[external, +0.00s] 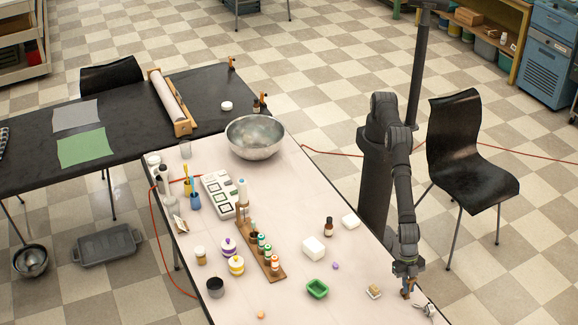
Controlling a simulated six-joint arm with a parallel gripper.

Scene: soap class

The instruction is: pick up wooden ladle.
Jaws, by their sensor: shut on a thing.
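My gripper (408,282) is at the front right of the white table, pointing down and low near the tabletop. It is shut on a small brown, wood-coloured piece (409,287), which looks like part of the wooden ladle. Most of it is hidden by the fingers or too small to make out. I cannot tell whether it touches the table. No other ladle shows clearly in this view.
A soap bar on a dish (374,291) lies just left of my gripper, and a metallic item (426,310) lies to its right near the table edge. A steel bowl (255,136) is at the back.

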